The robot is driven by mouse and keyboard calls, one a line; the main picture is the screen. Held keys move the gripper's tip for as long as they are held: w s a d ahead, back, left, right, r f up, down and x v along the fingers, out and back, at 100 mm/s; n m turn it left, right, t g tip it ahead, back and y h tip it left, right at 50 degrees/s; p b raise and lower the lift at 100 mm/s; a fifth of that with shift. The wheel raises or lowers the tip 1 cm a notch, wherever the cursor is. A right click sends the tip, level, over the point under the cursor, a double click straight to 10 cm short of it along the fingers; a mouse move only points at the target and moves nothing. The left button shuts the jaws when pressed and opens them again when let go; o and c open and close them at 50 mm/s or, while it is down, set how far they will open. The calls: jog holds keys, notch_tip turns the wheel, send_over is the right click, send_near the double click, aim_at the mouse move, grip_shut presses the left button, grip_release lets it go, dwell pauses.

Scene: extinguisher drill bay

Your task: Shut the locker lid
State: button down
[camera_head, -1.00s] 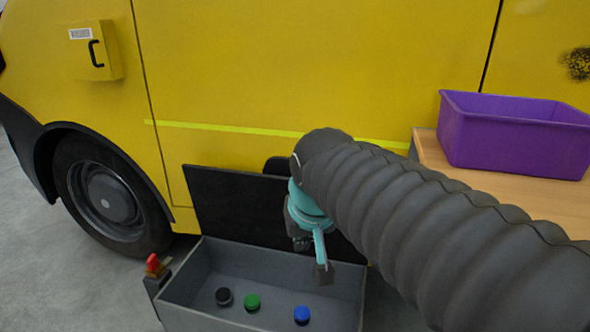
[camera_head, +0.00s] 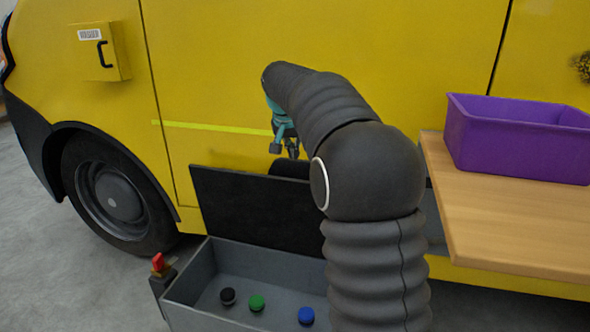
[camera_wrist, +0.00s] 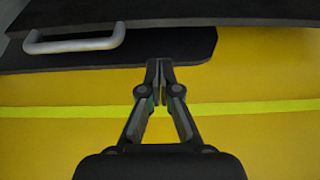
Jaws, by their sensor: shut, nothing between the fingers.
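The grey locker (camera_head: 212,273) stands open on the floor beside the yellow vehicle. Its dark lid (camera_head: 245,210) is raised at the back, leaning up near the vehicle side; my arm hides its right part. In the wrist view a dark panel edge, which looks like the lid (camera_wrist: 200,18), crosses the top, with a pale handle (camera_wrist: 75,40) at left. My gripper (camera_head: 283,150) is above the lid's top edge, close to the vehicle side. In the wrist view its fingertips (camera_wrist: 158,66) are together and empty, overlapping the lower dark panel's edge; contact cannot be told.
Black (camera_head: 228,296), green (camera_head: 257,302) and blue (camera_head: 306,316) round items lie inside the locker. A red knob (camera_head: 158,262) stands at its left corner. A purple bin (camera_head: 515,140) rests on a wooden table (camera_head: 520,230) at right. The vehicle (camera_head: 220,60) blocks the back.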

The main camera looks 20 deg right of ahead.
jog(key=x, duration=1)
jog(key=shift+b, duration=0.3)
jog(key=shift+a, duration=0.1)
